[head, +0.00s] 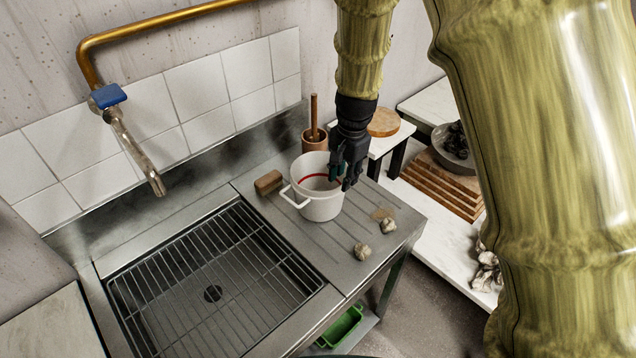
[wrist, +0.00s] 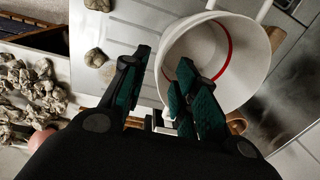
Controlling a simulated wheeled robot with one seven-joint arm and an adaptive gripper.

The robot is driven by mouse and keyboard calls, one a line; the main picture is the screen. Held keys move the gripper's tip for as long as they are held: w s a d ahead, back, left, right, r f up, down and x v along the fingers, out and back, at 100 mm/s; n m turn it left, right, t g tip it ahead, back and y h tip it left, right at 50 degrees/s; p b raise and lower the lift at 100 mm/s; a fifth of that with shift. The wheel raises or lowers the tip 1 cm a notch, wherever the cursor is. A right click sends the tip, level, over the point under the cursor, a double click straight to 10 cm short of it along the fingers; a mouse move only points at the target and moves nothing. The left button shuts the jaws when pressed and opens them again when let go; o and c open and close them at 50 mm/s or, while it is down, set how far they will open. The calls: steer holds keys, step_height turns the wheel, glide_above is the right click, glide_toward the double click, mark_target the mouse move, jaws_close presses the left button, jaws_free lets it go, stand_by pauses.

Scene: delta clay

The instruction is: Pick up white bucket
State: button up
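The white bucket (head: 322,205) stands upright on the ribbed steel drainboard, with a red line around its inside and a handle at its left. In the wrist view the bucket (wrist: 247,55) opens toward the camera. My gripper (head: 341,180) points down at the bucket's right rim. In the wrist view my gripper (wrist: 165,57) is open, with one teal-padded finger over the bucket's opening and the other outside its wall. The near rim lies between the fingers, and a gap shows on the outer side. The lower rim is partly hidden by the right finger.
A brown block (head: 268,183) lies left of the bucket, and a clay-coloured pot (head: 314,140) with a wooden stick stands behind it. Pale lumps (head: 362,251) lie in front and to the right. The gridded sink (head: 213,285) is at left, under a tap (head: 135,150).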

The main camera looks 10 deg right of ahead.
mark_target(338, 197)
steer(key=f, duration=0.3)
steer(key=f+p, duration=0.1)
steer(key=f, duration=0.1)
steer(key=shift+w+a, duration=0.1)
steer(key=shift+a, duration=0.2)
steer(key=f, duration=0.1)
steer(key=p, duration=0.1)
steer(key=f+p, duration=0.1)
steer(key=shift+w+a+f, duration=0.2)
steer(key=shift+w+f, duration=0.05)
steer(key=shift+f, duration=0.05)
steer(key=shift+s+f+p, duration=0.15)
steer(key=shift+f+p, duration=0.2)
steer(key=shift+f, duration=0.7)
